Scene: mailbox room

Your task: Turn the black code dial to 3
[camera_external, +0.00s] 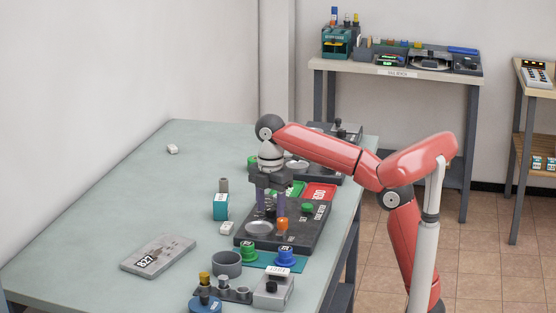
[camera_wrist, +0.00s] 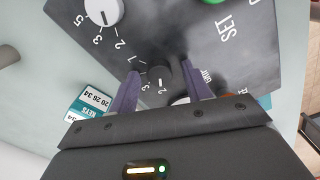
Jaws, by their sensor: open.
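The black code dial (camera_wrist: 158,76) shows in the wrist view as a small round knob on the dark control panel (camera_wrist: 185,28), with white digits on its left side. I cannot read its setting surely. My gripper (camera_wrist: 160,68) is open, with one purple finger on each side of the dial; contact is not visible.
A white dial (camera_wrist: 103,11) with digits is on the same panel. A green button (camera_external: 308,208) and an orange part (camera_external: 282,224) are also on it. A teal box (camera_external: 220,207) stands left of the panel. A grey plate marked 827 (camera_external: 157,255) lies on the open table.

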